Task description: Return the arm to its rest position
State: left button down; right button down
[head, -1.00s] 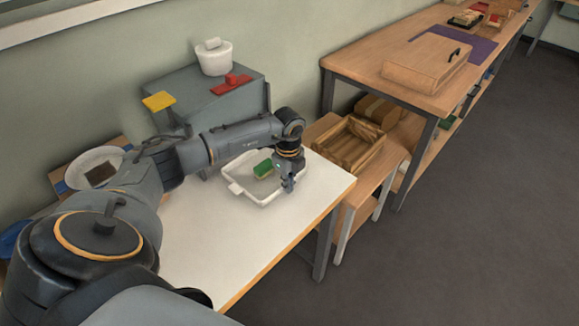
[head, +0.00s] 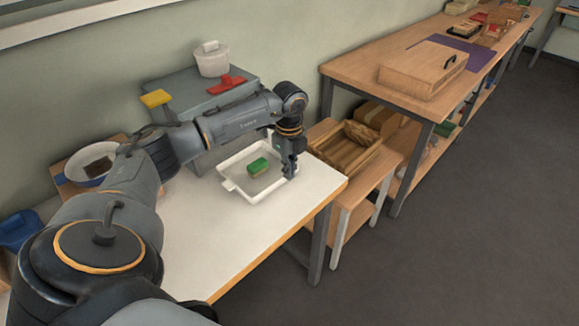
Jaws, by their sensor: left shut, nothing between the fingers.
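My left arm reaches in from the left across the white-topped table (head: 215,245). Its gripper (head: 289,174) points down at the right rim of a white tray (head: 243,195). The gripper is shut with nothing in it. I cannot tell whether its tips touch the tray rim. A green-topped block (head: 257,167) lies inside the tray, left of the gripper and apart from it. My right gripper is not in view.
A grey cabinet (head: 215,100) behind the arm bears a white tub (head: 211,60) and a red piece (head: 226,84). A wooden crate (head: 345,152) stands on a low table to the right. A long workbench (head: 360,70) holds a wooden case (head: 423,69). Floor at right is clear.

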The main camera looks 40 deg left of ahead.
pick_arm(q)
jog(key=shift+r, duration=1.15)
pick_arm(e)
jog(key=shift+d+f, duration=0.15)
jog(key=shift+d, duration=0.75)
